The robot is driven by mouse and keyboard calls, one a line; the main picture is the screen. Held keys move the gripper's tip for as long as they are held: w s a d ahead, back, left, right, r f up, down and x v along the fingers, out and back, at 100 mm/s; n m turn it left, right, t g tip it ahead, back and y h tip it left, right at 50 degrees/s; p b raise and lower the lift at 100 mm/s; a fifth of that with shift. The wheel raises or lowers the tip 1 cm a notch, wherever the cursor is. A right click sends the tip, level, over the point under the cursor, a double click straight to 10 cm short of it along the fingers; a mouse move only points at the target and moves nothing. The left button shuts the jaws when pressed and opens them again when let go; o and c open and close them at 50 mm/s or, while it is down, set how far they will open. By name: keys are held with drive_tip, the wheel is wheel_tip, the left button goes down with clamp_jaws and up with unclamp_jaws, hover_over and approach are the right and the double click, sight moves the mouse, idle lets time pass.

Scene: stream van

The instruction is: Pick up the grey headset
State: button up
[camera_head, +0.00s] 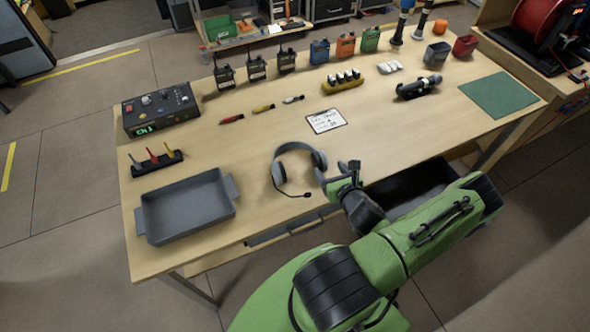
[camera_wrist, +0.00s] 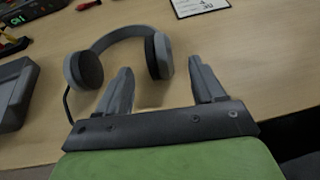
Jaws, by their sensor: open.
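The grey headset (camera_head: 277,172) lies on the wooden table near its front edge, with its thin microphone boom pointing toward that edge. In the wrist view the headset (camera_wrist: 120,37) shows its grey band and two dark ear cups ahead of my fingers. My gripper (camera_head: 335,172) is just right of the headset in the head view, close to its right ear cup. In the wrist view my gripper (camera_wrist: 160,85) has its two fingers apart with nothing between them. The right ear cup is just beyond the gap between the fingertips. I cannot tell whether a finger touches it.
A grey tray (camera_head: 228,206) stands left of the headset. A white card (camera_head: 326,121) lies behind it. A control box (camera_head: 160,110), a pen holder (camera_head: 157,163), radios (camera_head: 256,67) and a yellow battery holder (camera_head: 342,86) stand farther off. The table's middle is mostly clear.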

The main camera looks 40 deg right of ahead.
sight(324, 164)
drive_tip(key=b+x, duration=0.4)
drive_tip(key=b, duration=0.1)
drive_tip(key=shift+f, duration=0.4)
drive_tip(key=shift+w+d+b, duration=0.1)
drive_tip(key=shift+w+b, duration=0.15)
drive_tip(key=shift+b, duration=0.1)
drive_tip(key=shift+w, duration=0.25)
drive_tip(key=x, duration=0.4)
drive_tip(key=shift+w+d+p, duration=0.15)
drive_tip(key=shift+w+p, duration=0.15)
drive_tip(key=shift+w, duration=0.1)
drive_tip(key=shift+s, duration=0.1)
clamp_jaws()
